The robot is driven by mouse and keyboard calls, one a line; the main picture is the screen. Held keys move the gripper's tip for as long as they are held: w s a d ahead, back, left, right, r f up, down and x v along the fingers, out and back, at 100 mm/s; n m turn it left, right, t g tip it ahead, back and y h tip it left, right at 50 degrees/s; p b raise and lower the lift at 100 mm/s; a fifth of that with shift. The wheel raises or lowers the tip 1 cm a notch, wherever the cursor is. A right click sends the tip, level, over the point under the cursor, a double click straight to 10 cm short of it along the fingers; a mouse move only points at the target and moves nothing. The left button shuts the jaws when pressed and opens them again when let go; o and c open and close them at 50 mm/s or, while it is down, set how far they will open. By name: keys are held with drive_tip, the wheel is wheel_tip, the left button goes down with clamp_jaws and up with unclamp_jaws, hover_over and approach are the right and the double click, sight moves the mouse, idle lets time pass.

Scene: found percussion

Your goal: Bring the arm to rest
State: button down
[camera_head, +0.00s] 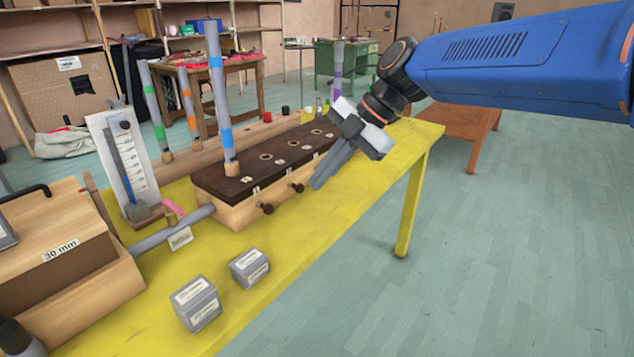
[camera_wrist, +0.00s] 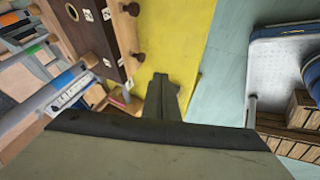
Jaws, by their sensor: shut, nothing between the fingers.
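My blue arm (camera_head: 520,62) reaches in from the right in the head view. My gripper (camera_head: 318,184) points down and to the left, just in front of the right end of a wooden box with a dark top (camera_head: 225,185). Its fingers are together and hold nothing. In the wrist view my gripper (camera_wrist: 163,85) shows its fingers side by side over the yellow table (camera_wrist: 172,40). I cannot tell whether the fingertips touch the box or the table.
A tube with blue bands (camera_head: 217,100) stands upright in the box. A gauge board (camera_head: 124,165), a wooden block marked 30 mm (camera_head: 70,270) and two grey blocks (camera_head: 197,304) (camera_head: 250,268) are on the yellow table (camera_head: 290,275). The floor at right (camera_head: 500,250) is clear.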

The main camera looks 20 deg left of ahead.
drive_tip(key=s+d+f+m+t+h, duration=0.1)
drive_tip(key=s+d+f+m+t, duration=0.1)
drive_tip(key=d+m, duration=0.75)
drive_tip(key=s+d+f+m+t+h, duration=0.15)
drive_tip(key=d+m, duration=0.25)
drive_tip(key=d, duration=1)
drive_tip(key=s+d+f+m+t+h, duration=0.2)
drive_tip(key=s+d+f+m, duration=0.3)
drive_tip(key=d+m, duration=0.3)
drive_tip(key=s+d+f+m+t+h, duration=0.1)
drive_tip(key=s+d+f+m, duration=0.5)
drive_tip(key=d, duration=0.6)
drive_tip(key=s+m+h, duration=0.1)
drive_tip(key=s+m, duration=0.1)
drive_tip(key=m, duration=0.1)
drive_tip(key=shift+f+t, duration=0.25)
drive_tip(key=shift+t, duration=0.1)
drive_tip(key=shift+s, duration=0.1)
idle(0.5)
